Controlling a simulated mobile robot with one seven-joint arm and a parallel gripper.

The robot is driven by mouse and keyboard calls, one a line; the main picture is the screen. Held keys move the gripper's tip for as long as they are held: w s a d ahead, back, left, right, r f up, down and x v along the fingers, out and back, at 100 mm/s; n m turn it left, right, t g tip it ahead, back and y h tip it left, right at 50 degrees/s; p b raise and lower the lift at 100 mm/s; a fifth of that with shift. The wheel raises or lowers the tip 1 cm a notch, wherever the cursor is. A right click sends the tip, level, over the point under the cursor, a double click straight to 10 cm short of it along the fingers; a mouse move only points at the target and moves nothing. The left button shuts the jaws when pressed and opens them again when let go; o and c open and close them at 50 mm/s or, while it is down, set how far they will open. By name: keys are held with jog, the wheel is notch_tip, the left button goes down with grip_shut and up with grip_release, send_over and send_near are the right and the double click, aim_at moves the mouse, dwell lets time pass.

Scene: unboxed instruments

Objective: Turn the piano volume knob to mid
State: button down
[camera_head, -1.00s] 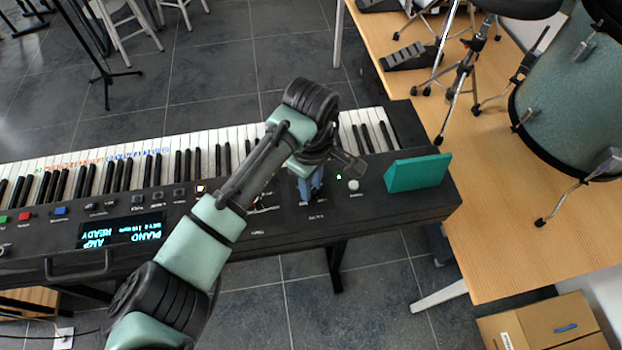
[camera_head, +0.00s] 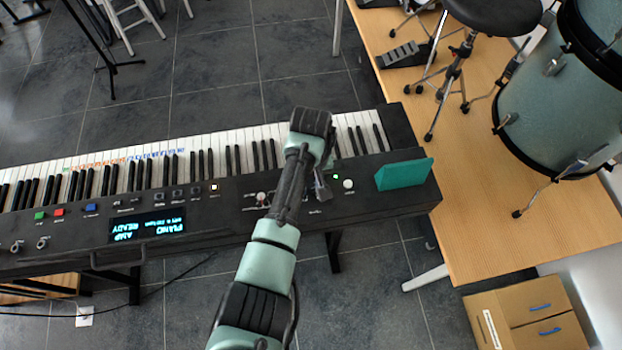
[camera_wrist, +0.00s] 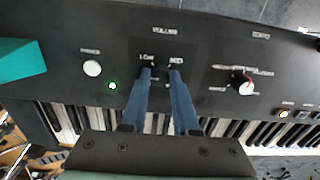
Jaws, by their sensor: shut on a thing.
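The black piano (camera_head: 370,208) carries a volume control on its panel, with the labels VOLUME, LOW and MID showing in the wrist view. My gripper (camera_wrist: 160,75) has its two blue fingers down on that control, closed on the volume knob (camera_wrist: 161,72). Only a small dark part of the knob shows between the fingertips, and its pointer cannot be read.
A white power button (camera_wrist: 92,68) and a lit green light (camera_wrist: 113,86) sit left of the fingers in the wrist view. A tempo knob (camera_wrist: 243,86) is to the right. A teal block (camera_head: 405,174) stands on the piano's right end.

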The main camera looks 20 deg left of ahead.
jog(key=m+p, duration=0.1)
jog(key=m, duration=0.3)
jog(key=shift+m, duration=0.4)
jog(key=m, duration=0.3)
jog(key=shift+m+p, duration=0.3)
jog(key=shift+p, duration=0.1)
jog(key=m, duration=0.4)
jog(key=shift+m+p, duration=0.3)
jog(key=m, duration=0.3)
jog(key=shift+m, duration=0.3)
jog(key=m, duration=0.5)
jog(key=shift+p, duration=0.35)
jog(key=m, duration=0.5)
jog(key=shift+r, duration=0.1)
jog(key=shift+w+m, duration=0.1)
jog(key=shift+m, duration=0.3)
jog(key=c, duration=0.7)
grip_release()
